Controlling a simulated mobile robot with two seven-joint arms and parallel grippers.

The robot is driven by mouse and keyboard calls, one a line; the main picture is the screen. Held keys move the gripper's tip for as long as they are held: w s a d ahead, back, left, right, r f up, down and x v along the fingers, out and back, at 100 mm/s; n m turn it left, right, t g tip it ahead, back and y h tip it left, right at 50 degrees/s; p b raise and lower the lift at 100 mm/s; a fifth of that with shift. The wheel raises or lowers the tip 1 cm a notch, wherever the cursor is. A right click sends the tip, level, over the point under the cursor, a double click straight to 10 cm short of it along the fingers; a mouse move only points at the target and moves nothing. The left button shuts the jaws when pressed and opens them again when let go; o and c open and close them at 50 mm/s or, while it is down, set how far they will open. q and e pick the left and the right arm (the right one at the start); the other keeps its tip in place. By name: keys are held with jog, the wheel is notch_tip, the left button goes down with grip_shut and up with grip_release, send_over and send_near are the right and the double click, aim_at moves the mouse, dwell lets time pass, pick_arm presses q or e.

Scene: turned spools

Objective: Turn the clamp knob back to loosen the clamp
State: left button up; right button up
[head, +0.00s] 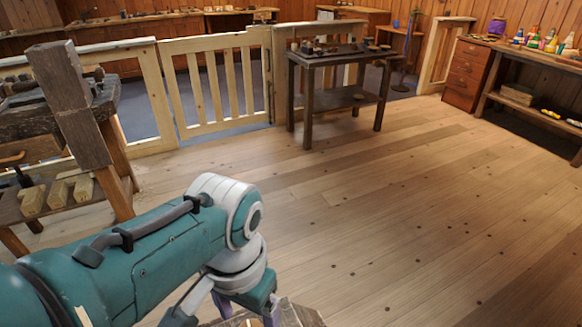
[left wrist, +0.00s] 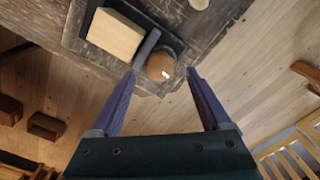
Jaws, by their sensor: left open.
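The clamp knob (left wrist: 159,62), round and brown with a small white mark, shows in the left wrist view near the edge of a dark worn bench top (left wrist: 203,42). A dark grey bar (left wrist: 147,47) runs beside it to a pale wooden block (left wrist: 115,35) on a dark plate. My left gripper (left wrist: 161,74) is open, its purple fingertips on either side of the knob in the picture with gaps showing; I cannot tell its height over the knob. In the head view my left gripper (head: 247,308) is at the bottom edge, where the knob is hidden. My right gripper is not in view.
A rough workbench (head: 60,120) stands at the left in the head view. A small dark table (head: 335,60) with tools stands farther back before a wooden fence (head: 220,85). The plank floor (head: 400,200) at the middle and right is clear. A round pale thing (left wrist: 199,4) lies on the bench top.

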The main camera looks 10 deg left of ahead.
pick_arm(q)
notch_tip(320, 180, up, 6)
jog(key=p, duration=0.2)
jog(key=shift+f+p, duration=0.15)
jog(key=shift+p, duration=0.25)
jog(key=shift+r, duration=0.55)
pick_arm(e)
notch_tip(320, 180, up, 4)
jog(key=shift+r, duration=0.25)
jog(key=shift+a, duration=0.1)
